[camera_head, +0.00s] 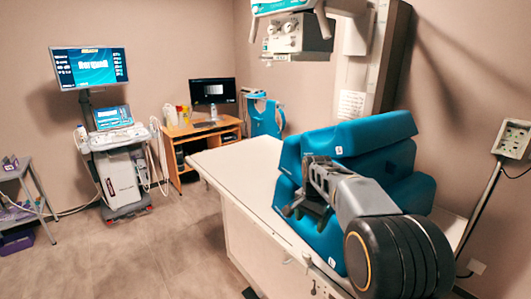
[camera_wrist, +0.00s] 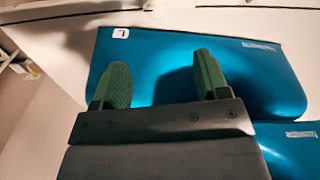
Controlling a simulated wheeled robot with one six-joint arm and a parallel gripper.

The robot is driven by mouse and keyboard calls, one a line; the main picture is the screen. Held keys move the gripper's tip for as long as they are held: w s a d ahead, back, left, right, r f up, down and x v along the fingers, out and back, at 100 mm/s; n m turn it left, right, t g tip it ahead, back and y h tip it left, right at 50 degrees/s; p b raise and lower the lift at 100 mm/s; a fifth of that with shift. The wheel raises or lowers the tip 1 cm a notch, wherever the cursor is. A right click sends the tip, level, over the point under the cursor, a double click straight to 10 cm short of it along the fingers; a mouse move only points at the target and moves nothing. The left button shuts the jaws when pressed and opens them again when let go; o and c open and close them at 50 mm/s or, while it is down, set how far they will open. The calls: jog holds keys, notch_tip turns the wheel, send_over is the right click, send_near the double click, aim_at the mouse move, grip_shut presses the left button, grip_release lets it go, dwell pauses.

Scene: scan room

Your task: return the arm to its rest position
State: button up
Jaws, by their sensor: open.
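My gripper (camera_head: 309,204) is at the end of my raised arm in the head view, above the exam table and in front of blue cushions. In the wrist view my gripper (camera_wrist: 162,80) has its two green-padded fingers spread apart with nothing between them. A blue cushion (camera_wrist: 215,50) with a small white label lies beyond the fingers. Whether the fingers touch it cannot be told.
Blue positioning cushions (camera_head: 365,133) are stacked on the white table (camera_head: 235,158). An ultrasound cart (camera_head: 118,165), a wooden desk (camera_head: 190,130) and a grey side table (camera_head: 20,178) stand to the left. X-ray equipment (camera_head: 300,35) hangs above.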

jog(key=s+f+n+t, duration=0.1)
jog(key=s+n+t, duration=0.2)
jog(key=s+n, duration=0.6)
jog(key=s, duration=1.4)
jog(key=shift+s+a, duration=0.2)
jog(key=shift+s, duration=0.2)
jog(key=shift+c, duration=0.5)
